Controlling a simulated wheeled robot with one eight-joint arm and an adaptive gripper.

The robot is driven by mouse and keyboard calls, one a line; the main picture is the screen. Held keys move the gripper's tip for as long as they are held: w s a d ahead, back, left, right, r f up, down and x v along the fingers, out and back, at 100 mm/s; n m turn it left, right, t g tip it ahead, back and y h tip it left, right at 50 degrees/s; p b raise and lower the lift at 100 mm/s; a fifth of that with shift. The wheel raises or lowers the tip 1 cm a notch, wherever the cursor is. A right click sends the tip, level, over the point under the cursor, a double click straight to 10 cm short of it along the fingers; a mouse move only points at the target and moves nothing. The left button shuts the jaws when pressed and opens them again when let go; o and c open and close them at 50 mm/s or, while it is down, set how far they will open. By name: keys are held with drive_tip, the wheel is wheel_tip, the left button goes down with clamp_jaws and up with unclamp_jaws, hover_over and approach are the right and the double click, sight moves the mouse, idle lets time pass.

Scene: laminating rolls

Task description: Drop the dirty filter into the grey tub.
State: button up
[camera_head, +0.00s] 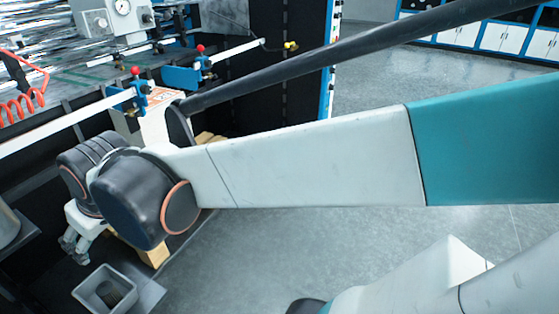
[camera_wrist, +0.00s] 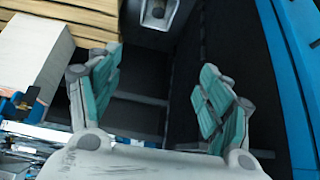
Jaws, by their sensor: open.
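The grey tub (camera_head: 88,295) stands at the bottom left of the head view, on a dark surface. A dark round thing (camera_head: 115,291) lies inside it; it may be the dirty filter, but it is too small to be sure. The tub also shows at the top edge of the wrist view (camera_wrist: 174,16), with the dark thing (camera_wrist: 158,9) in it. My gripper (camera_head: 75,250) is above and to the left of the tub in the head view. In the wrist view my gripper (camera_wrist: 157,72) has its green-padded fingers wide apart, with nothing between them.
A black-framed machine with blue clamps (camera_head: 130,98) and red knobs fills the left. A red coiled hose (camera_head: 20,108) hangs there. A grey metal container (camera_head: 8,226) stands at the left edge. Wooden planks (camera_wrist: 70,15) and a white block (camera_wrist: 32,65) lie left in the wrist view.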

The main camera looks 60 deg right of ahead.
drive_tip(key=s+f, duration=0.1)
drive_tip(key=s, duration=0.9)
drive_tip(key=shift+f+t, duration=0.2)
drive_tip(key=shift+t, duration=0.1)
drive_tip(key=shift+c, duration=0.2)
idle(1.4)
